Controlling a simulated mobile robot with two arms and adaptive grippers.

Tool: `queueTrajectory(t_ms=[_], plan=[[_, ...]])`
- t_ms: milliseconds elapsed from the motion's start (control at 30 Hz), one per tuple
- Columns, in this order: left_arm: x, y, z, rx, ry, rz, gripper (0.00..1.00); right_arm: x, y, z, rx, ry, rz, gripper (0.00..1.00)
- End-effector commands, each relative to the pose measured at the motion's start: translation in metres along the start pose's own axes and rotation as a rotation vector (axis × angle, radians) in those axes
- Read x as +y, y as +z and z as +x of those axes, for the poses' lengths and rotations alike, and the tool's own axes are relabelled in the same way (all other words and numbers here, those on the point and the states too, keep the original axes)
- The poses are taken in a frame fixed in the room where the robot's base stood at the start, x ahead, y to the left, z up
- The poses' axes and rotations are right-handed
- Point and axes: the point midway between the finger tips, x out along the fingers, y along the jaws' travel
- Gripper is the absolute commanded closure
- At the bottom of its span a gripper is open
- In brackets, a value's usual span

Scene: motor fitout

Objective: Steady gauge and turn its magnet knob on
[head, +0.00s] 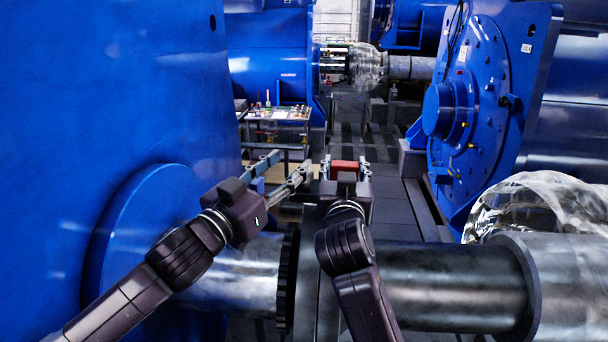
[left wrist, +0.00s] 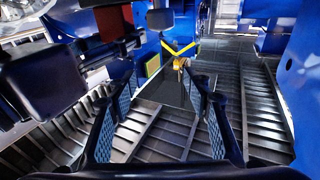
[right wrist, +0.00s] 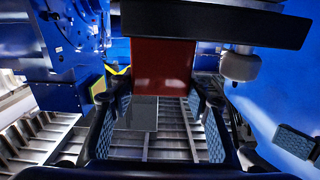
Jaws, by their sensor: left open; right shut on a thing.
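The gauge shows as a red block (head: 345,167) held between the fingers of my right gripper (head: 345,172), above and beyond the shaft. In the right wrist view its red face (right wrist: 162,65) stands upright between the fingers. The left wrist view shows a red patch of it (left wrist: 152,66) left of centre, beside my right arm. My left gripper (head: 284,172) is open and empty, just left of the gauge and apart from it. Its fingers spread over open space in the left wrist view (left wrist: 165,90).
A steel shaft (head: 440,285) with a dark toothed ring (head: 288,285) lies below my arms. A large blue housing (head: 110,100) walls the left side, and a blue motor end (head: 480,90) stands at right. A cart (head: 285,114) with small items stands beyond. The central aisle floor looks open.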

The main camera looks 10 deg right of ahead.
Motion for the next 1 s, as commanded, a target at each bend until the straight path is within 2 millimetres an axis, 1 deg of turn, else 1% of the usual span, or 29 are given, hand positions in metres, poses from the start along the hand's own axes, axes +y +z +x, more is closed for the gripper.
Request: queueTrajectory(t_ms=[33, 200, 333, 433, 567, 800, 1000], plan=[[0.002, 0.016, -0.009, -0.029, -0.017, -0.016, 0.54, 0.001, 0.000, 0.000, 0.001, 0.002, 0.000, 0.85], [0.003, 0.042, -0.033, -0.097, -0.062, -0.027, 0.54, 0.001, -0.001, 0.000, 0.001, 0.002, 0.001, 0.85], [0.004, 0.050, -0.042, -0.123, -0.078, -0.028, 0.54, 0.001, -0.001, 0.000, 0.001, 0.001, 0.001, 0.85], [0.003, 0.053, -0.039, -0.130, -0.082, -0.026, 0.54, 0.001, -0.001, 0.000, 0.002, 0.001, 0.001, 0.85], [0.001, 0.054, -0.023, -0.129, -0.082, -0.027, 0.54, 0.001, -0.001, 0.000, 0.002, 0.001, 0.001, 0.85], [-0.002, 0.061, 0.022, -0.130, -0.082, -0.026, 0.54, 0.000, -0.001, 0.000, 0.002, 0.000, 0.001, 0.85], [-0.005, 0.065, 0.054, -0.130, -0.082, -0.026, 0.54, 0.000, -0.001, 0.000, 0.003, 0.001, 0.001, 0.85]])
